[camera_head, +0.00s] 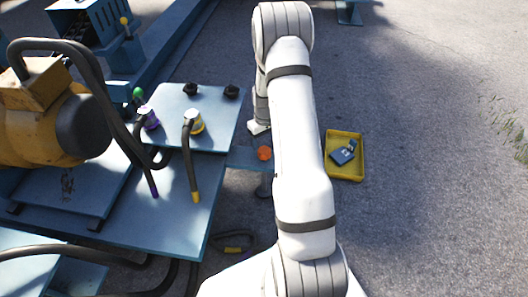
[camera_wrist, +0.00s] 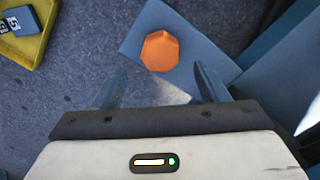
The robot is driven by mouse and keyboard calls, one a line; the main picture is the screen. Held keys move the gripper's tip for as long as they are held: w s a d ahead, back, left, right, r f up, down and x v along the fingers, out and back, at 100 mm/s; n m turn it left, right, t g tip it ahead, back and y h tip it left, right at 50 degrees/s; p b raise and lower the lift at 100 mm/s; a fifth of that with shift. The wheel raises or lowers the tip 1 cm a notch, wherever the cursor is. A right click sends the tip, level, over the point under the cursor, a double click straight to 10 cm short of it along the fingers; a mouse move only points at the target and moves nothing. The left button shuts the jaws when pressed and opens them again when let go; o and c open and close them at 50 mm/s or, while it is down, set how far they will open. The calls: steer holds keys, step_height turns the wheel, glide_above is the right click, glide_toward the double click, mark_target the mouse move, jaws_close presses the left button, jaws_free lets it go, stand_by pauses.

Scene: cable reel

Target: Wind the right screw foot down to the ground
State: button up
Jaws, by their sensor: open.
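The right screw foot shows as an orange knob (camera_head: 264,153) on a blue bracket (camera_head: 243,157) that sticks out from the blue frame. Its dark foot (camera_head: 264,187) shows below the bracket; I cannot tell whether it touches the ground. In the wrist view the orange knob (camera_wrist: 160,51) is many-sided and lies just beyond the fingertips. My gripper (camera_wrist: 156,80) is open and empty, with one finger to each side and the knob ahead of the gap. I see no contact.
A yellow tray (camera_head: 345,179) with a blue item (camera_head: 344,152) stands on the ground to the right. Left of the bracket are a blue panel (camera_head: 215,107) with black knobs, hanging cables (camera_head: 192,165) and a yellow motor (camera_head: 28,125). The asphalt on the right is clear.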

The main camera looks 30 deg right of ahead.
mark_target(264, 150)
step_height(264, 150, down, 6)
steer(key=shift+f+b, duration=0.2)
steer(key=shift+b, duration=0.95)
steer(key=c, duration=0.9)
